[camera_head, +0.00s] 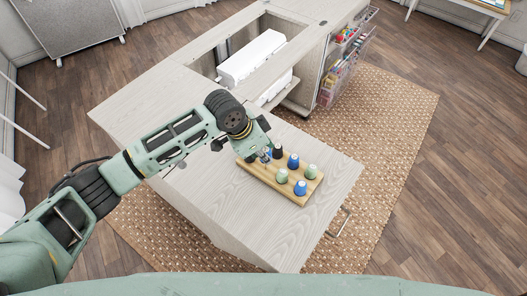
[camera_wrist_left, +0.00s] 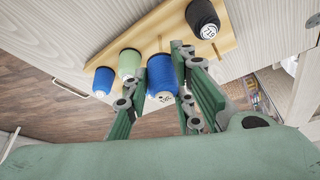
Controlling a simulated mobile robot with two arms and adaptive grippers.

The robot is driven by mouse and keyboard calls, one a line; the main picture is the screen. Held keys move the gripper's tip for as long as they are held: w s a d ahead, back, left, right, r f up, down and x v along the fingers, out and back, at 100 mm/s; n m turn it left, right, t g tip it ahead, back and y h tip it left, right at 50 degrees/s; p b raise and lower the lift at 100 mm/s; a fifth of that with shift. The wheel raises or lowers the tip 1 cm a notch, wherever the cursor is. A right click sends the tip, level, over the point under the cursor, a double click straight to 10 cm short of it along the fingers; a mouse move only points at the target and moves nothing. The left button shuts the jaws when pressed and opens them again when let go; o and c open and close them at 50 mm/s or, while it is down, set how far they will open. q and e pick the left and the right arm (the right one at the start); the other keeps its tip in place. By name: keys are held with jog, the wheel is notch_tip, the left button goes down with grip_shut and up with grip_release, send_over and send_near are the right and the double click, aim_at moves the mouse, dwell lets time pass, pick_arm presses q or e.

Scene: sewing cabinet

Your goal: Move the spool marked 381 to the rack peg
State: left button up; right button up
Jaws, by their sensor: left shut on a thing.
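My left gripper (camera_head: 265,156) is at the far left end of the wooden rack (camera_head: 247,170). In the left wrist view its two fingers (camera_wrist_left: 165,95) are shut on a blue spool (camera_wrist_left: 162,72). The mark on that spool's end faces the camera but is too small to read surely. My right gripper is not in view.
A white sewing machine (camera_head: 250,58) sits in the cabinet opening.

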pick_arm(q)
jog(key=shift+f, duration=0.1)
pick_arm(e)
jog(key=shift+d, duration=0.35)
pick_arm(q)
jog(key=shift+f, duration=0.1)
jog(key=shift+f, duration=0.45)
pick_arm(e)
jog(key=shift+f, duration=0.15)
pick_arm(q)
jog(key=shift+f+b, duration=0.4)
jog(key=shift+b, duration=0.05)
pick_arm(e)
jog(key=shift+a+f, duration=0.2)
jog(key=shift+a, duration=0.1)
pick_arm(q)
jog(key=shift+f+b, duration=0.6)
jog(key=shift+f, duration=0.5)
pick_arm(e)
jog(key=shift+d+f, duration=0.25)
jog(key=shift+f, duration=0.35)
pick_arm(q)
jog(key=o, duration=0.9)
